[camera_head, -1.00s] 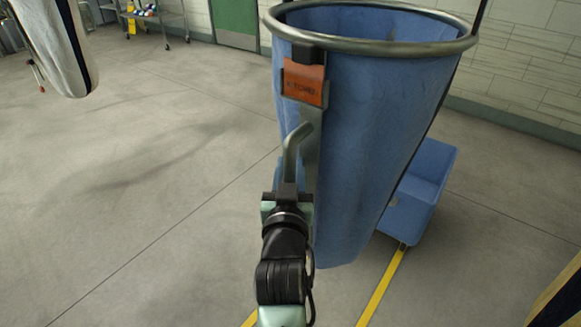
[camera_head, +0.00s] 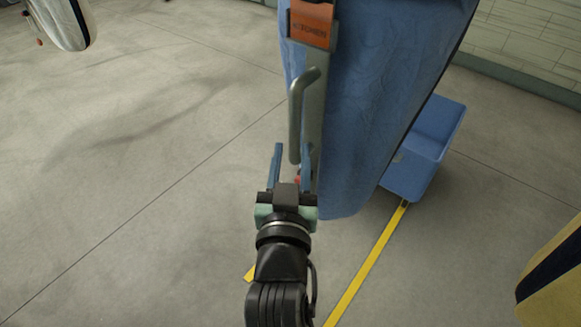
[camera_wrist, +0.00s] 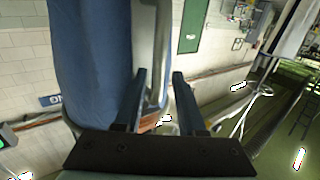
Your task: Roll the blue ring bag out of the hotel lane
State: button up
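The blue ring bag (camera_head: 375,100) hangs in the middle of the head view, its top ring out of frame. An orange tag (camera_head: 311,24), apparently reading "KITCHEN", sits above a grey bent handle (camera_head: 296,120) on a grey strip at its near side. My gripper (camera_head: 292,150) is at the handle's lower end, with two dark blue fingers apart, one on either side of it in the picture. Whether they touch it I cannot tell. In the wrist view the fingers (camera_wrist: 160,72) are spread, with the blue bag (camera_wrist: 90,60) at left.
A blue bin (camera_head: 425,150) stands on the floor behind the bag at right. A yellow floor line (camera_head: 370,262) runs below it. The left floor is clear.

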jog(key=shift+s, duration=1.3)
notch_tip(320, 180, up, 29)
jog(key=t+p, duration=0.5)
jog(key=p, duration=0.2)
jog(key=s+r+t+p, duration=0.2)
jog(key=s+r, duration=0.2)
jog(key=r, duration=0.7)
jog(key=s+r+t+p, duration=0.2)
jog(key=s+r, duration=0.3)
jog(key=r, duration=0.5)
jog(key=shift+d+r+y, duration=0.3)
jog(key=shift+d+r, duration=0.1)
jog(key=shift+d, duration=0.05)
